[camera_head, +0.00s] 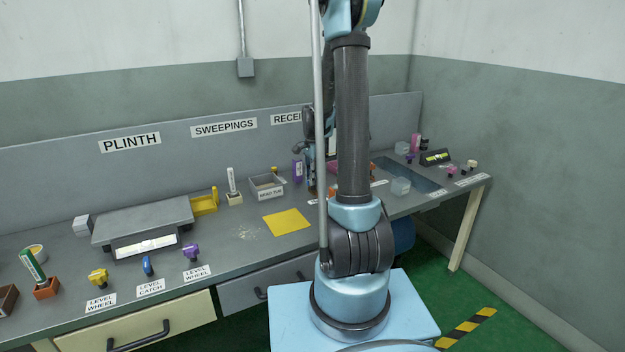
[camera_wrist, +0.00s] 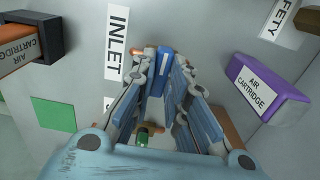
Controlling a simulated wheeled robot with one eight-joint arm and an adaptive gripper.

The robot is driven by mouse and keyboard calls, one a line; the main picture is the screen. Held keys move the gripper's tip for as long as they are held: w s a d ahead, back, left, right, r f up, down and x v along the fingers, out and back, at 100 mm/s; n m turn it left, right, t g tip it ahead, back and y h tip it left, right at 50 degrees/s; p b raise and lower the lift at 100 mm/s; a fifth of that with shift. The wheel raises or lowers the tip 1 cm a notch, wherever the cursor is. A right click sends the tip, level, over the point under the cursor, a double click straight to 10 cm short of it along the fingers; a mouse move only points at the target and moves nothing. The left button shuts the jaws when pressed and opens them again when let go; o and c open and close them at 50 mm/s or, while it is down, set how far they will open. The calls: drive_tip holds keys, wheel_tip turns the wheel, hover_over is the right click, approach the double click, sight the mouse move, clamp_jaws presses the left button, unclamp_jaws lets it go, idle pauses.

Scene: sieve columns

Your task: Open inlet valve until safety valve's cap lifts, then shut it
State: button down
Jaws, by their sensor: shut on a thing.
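In the wrist view, my gripper (camera_wrist: 172,85) is beside the white INLET label (camera_wrist: 117,42), with its blue-padded fingers on the inlet valve's handle. The grip itself is mostly hidden by the fingers. A small brass and green fitting (camera_wrist: 146,134) shows between the finger bases; I cannot tell whether it belongs to the inlet valve. A label ending in "FETY" (camera_wrist: 280,16) is at the upper right. The safety valve's cap cannot be made out. In the head view, my arm hides most of the gripper and the inlet area.
An orange air cartridge (camera_wrist: 18,58) sits in a dark holder at left in the wrist view. A purple air cartridge (camera_wrist: 258,88) stands close to my gripper's right. A green square (camera_wrist: 54,114) is at lower left. The bench left holds a grey plinth (camera_head: 146,217) and small coloured handles.

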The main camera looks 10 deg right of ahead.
idle(0.4)
drive_tip(key=c, duration=1.6)
unclamp_jaws()
drive_tip(key=shift+r, duration=0.1)
wheel_tip(320, 180, up, 12)
drive_tip(key=shift+f, duration=0.15)
